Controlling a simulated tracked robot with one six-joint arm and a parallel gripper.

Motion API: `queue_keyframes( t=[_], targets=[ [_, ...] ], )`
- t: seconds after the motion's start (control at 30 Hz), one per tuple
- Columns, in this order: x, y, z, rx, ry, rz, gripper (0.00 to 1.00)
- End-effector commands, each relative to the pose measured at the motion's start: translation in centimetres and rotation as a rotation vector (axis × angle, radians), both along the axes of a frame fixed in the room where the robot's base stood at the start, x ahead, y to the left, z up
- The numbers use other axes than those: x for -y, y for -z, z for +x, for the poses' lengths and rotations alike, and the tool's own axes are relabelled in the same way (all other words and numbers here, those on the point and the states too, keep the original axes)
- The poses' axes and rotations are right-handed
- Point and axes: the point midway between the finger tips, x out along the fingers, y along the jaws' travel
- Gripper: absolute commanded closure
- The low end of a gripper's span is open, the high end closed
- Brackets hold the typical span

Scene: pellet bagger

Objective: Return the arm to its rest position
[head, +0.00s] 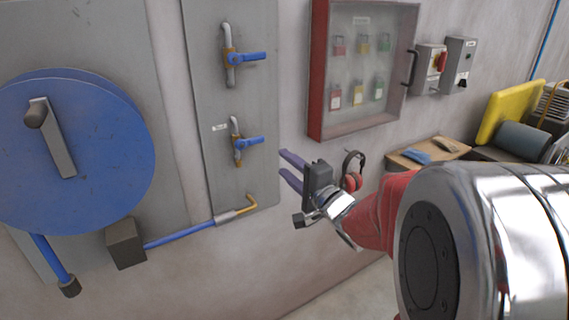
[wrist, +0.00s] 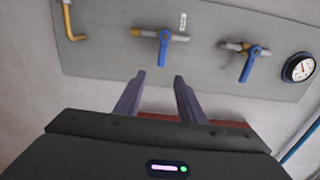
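My gripper (head: 292,170) is in the middle of the head view, in front of the wall, to the right of the lower blue valve handle (head: 247,142). Its two purple fingers are apart with nothing between them. In the wrist view my gripper (wrist: 159,88) also shows open and empty, pointing toward the grey valve panel (wrist: 100,55). The arm reaches out from the right side of the head view, with a red section and a large shiny metal link. The fingers look clear of the panel and valves.
A large blue disc (head: 75,150) with a crank is at left. A red lockout cabinet (head: 318,75) with padlocks and switch boxes (head: 458,65) hang on the wall. Red earmuffs (head: 352,181) hang behind the gripper. A bench (head: 405,160) stands at right. A gauge (wrist: 299,67) is on the panel.

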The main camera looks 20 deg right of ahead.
Motion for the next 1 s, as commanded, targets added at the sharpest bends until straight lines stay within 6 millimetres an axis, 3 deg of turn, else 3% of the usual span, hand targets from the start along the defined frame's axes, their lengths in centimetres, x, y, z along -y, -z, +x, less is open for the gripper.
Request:
queue_keyframes(
  t=[0.57, 0.77, 1.0],
  targets=[
    [0.1, 0.1, 0.0, 0.003, 0.004, -0.051, 0.64],
    [2.1, 2.6, 0.1, -0.074, 0.068, -0.258, 0.64],
    [6.2, 7.7, -1.4, -0.285, 0.162, -0.564, 0.64]
  ],
)
